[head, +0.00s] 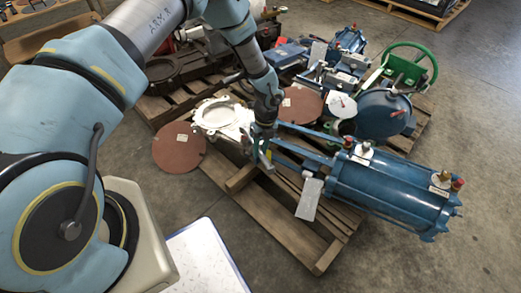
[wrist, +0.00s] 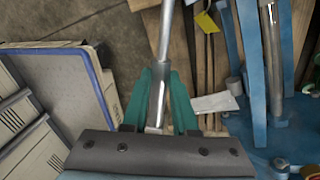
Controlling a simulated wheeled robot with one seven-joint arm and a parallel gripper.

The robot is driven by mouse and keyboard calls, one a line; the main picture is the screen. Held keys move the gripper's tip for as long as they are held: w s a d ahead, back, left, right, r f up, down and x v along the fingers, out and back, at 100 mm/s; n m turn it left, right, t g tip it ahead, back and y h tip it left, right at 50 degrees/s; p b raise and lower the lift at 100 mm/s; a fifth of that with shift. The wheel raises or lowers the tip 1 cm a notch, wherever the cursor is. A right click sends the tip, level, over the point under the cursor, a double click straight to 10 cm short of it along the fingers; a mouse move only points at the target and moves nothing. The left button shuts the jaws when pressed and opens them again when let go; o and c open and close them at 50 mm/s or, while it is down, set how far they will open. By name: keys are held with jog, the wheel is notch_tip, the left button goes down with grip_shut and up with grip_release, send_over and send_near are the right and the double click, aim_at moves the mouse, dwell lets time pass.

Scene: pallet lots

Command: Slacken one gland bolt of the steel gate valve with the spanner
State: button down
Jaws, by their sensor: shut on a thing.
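In the wrist view my gripper (wrist: 160,88) has its green fingers shut on a grey metal bar, which looks like the spanner (wrist: 165,35); its far end runs out of the top of the picture. In the head view my gripper (head: 264,132) is over the pallet, beside the pale metal valve body (head: 222,117) and the blue yoke of a large cylinder actuator (head: 385,190). The valve and yoke appear to be one assembly, likely the steel gate valve. The gland bolts are too small or hidden to make out, and I cannot tell whether the spanner touches one.
The wooden pallet (head: 292,232) lies under the assembly. A white, blue-edged top (head: 205,262) stands at the near left. Concrete floor (head: 460,150) is clear at right.

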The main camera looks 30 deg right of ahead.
jog(key=shift+r+p, duration=0.8)
jog(key=shift+r, duration=0.55)
